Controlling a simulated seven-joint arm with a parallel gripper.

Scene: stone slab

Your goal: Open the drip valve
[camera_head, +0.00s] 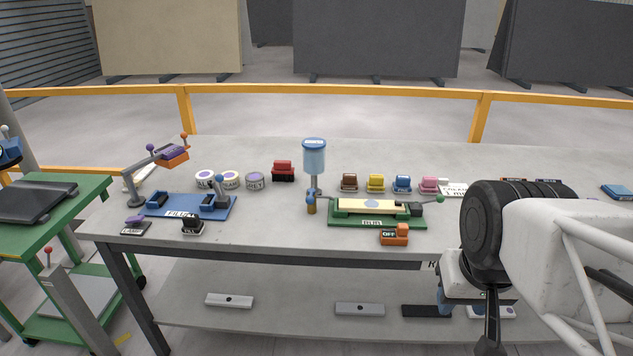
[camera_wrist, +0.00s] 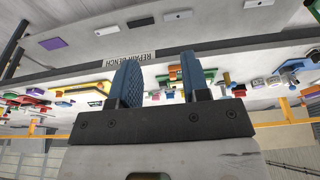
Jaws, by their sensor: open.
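A light-blue drip cup (camera_head: 314,158) stands upright on a thin post near the middle of the bench in the head view. At the post's foot is a small valve with a blue knob and a brass-coloured body (camera_head: 311,206), just left of the green-based fixture (camera_head: 378,222). It is too small to tell how the valve is set. My gripper (camera_wrist: 160,68) shows two blue, ridged fingers apart with nothing between them in the wrist view. In the head view my arm is at the lower right, well away from the valve; the fingers are mostly hidden.
A blue fixture (camera_head: 190,206) and a lamp-like arm with an orange head (camera_head: 172,154) stand at the left. A red block (camera_head: 283,171) and several small coloured blocks line the back. An orange tag block (camera_head: 394,235) sits at the front edge. A yellow rail (camera_head: 330,92) runs behind.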

